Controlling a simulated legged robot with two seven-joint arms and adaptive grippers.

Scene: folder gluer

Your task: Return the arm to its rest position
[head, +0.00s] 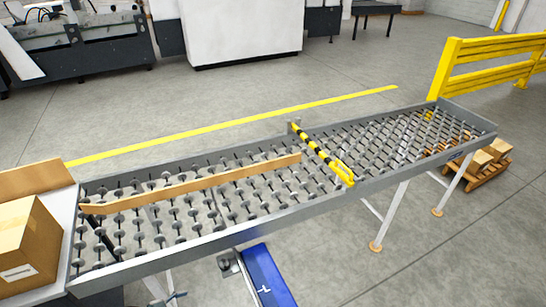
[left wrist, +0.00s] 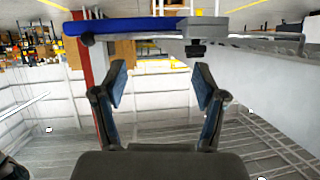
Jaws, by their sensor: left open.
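My left gripper (left wrist: 161,75) shows in the left wrist view. Its two dark fingers with blue-grey pads stand wide apart, with nothing between them. Neither gripper can be made out in the head view. A grey skate-wheel conveyor (head: 210,236) runs across the head view from lower left to upper right. My right gripper does not show in either view.
A cardboard box (head: 28,242) sits at the conveyor's left end. A wooden strip (head: 190,184) and a yellow-black bar (head: 322,155) lie across the rollers. A yellow guard rail (head: 490,60) and a pallet with boxes (head: 480,165) stand right.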

